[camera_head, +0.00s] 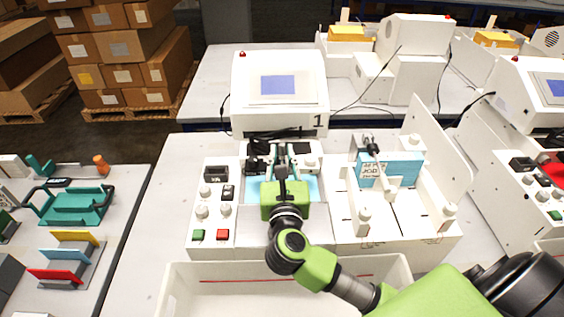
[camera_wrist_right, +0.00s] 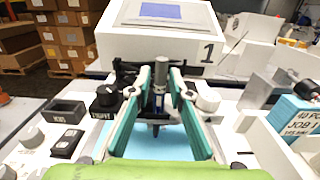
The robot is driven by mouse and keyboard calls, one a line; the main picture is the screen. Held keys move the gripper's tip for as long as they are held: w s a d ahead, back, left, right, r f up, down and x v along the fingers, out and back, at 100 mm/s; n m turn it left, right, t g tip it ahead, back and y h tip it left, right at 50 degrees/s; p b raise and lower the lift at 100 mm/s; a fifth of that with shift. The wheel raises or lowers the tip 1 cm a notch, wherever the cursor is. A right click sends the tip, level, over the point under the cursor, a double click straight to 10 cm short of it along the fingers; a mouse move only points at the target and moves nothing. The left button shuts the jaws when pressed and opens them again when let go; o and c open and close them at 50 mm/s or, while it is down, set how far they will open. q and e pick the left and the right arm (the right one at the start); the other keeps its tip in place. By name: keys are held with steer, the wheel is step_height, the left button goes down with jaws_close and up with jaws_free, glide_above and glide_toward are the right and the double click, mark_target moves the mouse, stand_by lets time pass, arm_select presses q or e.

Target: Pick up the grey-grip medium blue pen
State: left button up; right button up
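A pen-like upright piece with a grey cylinder on top (camera_wrist_right: 161,72) and a dark, bluish lower end stands at the plotter's black carriage (camera_wrist_right: 130,72), over light blue paper. I cannot read its size. My right gripper (camera_head: 283,150) reaches over the plotter bed in the head view and mostly hides the pen there. My left gripper is not in view.
The white plotter (camera_head: 279,118) marked 1 has a screen, knobs and green and red buttons in front. A white bin (camera_head: 205,285) lies in front. A teal tray (camera_head: 75,206) is left.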

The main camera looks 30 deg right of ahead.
jaws_close()
